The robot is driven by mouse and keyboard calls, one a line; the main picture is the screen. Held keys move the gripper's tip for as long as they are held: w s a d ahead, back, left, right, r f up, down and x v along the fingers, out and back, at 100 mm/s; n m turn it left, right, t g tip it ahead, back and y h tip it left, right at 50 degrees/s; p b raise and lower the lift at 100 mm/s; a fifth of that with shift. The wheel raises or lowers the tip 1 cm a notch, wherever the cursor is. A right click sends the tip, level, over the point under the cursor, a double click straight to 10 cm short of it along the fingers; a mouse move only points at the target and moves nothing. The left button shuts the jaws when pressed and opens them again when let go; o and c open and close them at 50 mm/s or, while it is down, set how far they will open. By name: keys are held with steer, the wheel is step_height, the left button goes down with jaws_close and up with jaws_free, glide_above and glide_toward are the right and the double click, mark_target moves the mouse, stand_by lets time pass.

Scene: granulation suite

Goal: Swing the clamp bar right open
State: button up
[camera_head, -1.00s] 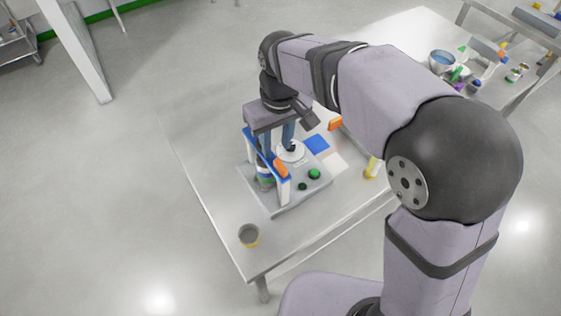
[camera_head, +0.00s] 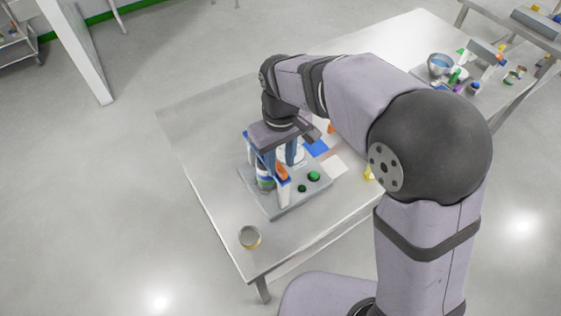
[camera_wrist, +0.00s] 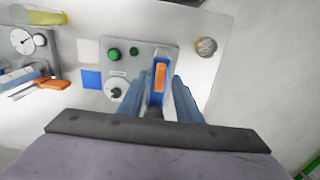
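The clamp bar (camera_wrist: 158,96) is blue with an orange grip (camera_wrist: 160,77). It belongs to a grey fixture (camera_wrist: 165,48) with a dial and green buttons; the fixture also shows on the table in the head view (camera_head: 285,205). My gripper (camera_wrist: 161,84) is open, its two blue fingers on either side of the bar, with the orange grip just beyond the fingertips. Small gaps seem to show between bar and fingers. In the head view my gripper (camera_head: 280,162) points down over the fixture and partly hides the bar.
A small round cup (camera_head: 249,237) stands near the table's front corner. A blue square (camera_wrist: 92,80) and a pale square lie beside the fixture. A gauge device (camera_wrist: 22,42) and a tool with an orange end (camera_wrist: 52,84) lie at left in the wrist view.

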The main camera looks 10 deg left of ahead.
steer(key=shift+f, duration=0.8)
jaws_close()
steer(key=shift+s+a, duration=0.15)
